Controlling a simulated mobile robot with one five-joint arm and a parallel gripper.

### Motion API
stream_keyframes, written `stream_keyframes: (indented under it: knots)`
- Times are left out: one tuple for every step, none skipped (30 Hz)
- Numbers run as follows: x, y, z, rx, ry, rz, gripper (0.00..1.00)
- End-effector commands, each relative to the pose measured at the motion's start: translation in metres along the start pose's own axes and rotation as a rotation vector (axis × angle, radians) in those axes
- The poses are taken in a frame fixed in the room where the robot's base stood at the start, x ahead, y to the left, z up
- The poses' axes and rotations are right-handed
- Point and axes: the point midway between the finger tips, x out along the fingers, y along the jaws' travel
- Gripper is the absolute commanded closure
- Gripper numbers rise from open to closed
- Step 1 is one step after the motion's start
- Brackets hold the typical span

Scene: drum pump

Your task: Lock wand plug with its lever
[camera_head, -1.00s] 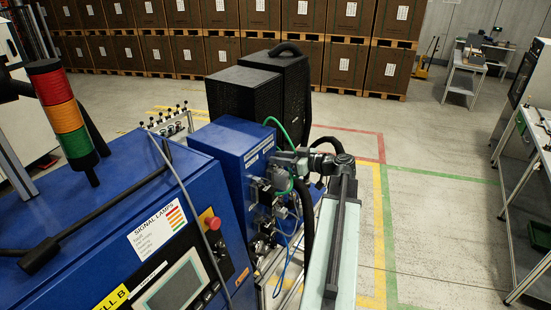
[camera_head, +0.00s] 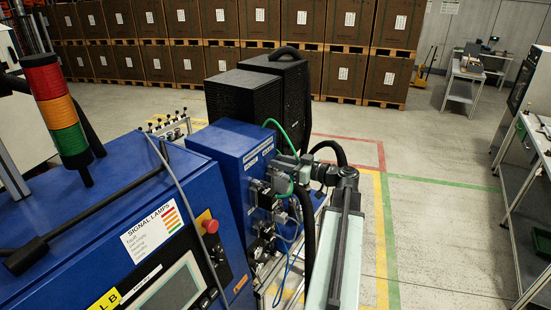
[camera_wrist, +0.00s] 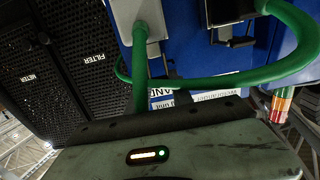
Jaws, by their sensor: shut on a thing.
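The connector panel is on the blue pump unit (camera_head: 241,150), with dark sockets and latches on its right face. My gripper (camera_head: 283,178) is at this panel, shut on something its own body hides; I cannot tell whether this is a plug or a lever. A green hose (camera_head: 277,126) loops behind it. In the wrist view my gripper's grey-green housing fills the bottom, with its fingertips out of sight. Beyond it a grey plug hood (camera_wrist: 139,20) with a green cable is against the blue panel. A black latch-like part (camera_wrist: 232,38) is to its right. Lever positions are unclear.
Black filter boxes (camera_head: 240,95) stand behind the blue unit. A blue console (camera_head: 100,235) with a signal lamp tower (camera_head: 58,115) fills the left. Thin blue cables (camera_head: 284,275) hang below the panel. Floor (camera_head: 445,230) to the right is clear up to a bench.

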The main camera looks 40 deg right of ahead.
Motion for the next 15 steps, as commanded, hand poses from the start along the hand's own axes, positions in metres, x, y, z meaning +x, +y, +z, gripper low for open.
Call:
stream_keyframes:
  knots:
    - [-0.0002, 0.0003, 0.0014, 0.000, 0.003, 0.001, 0.89]
    - [-0.0003, 0.0002, 0.0024, 0.000, 0.006, 0.001, 0.89]
    - [-0.0006, 0.0002, 0.0037, 0.000, 0.013, 0.001, 0.89]
    - [-0.0010, 0.0002, 0.0045, 0.001, 0.020, 0.001, 0.89]
    - [-0.0013, 0.0001, 0.0050, 0.001, 0.026, 0.001, 0.89]
    - [-0.0018, 0.0001, 0.0057, 0.001, 0.033, 0.001, 0.89]
    - [-0.0021, 0.0001, 0.0061, 0.001, 0.039, 0.001, 0.89]
    - [-0.0025, 0.0001, 0.0064, 0.001, 0.045, 0.000, 0.89]
    - [-0.0030, 0.0000, 0.0069, 0.001, 0.053, 0.000, 0.89]
    - [-0.0034, 0.0000, 0.0073, 0.001, 0.059, 0.000, 0.89]
    - [-0.0037, 0.0000, 0.0078, 0.001, 0.064, 0.000, 0.89]
    - [-0.0043, -0.0001, 0.0083, 0.000, 0.072, 0.000, 0.89]
    - [-0.0047, -0.0001, 0.0086, 0.000, 0.078, 0.000, 0.89]
    - [-0.0051, -0.0001, 0.0089, 0.000, 0.084, 0.000, 0.89]
    - [-0.0056, -0.0002, 0.0094, 0.000, 0.092, 0.000, 0.89]
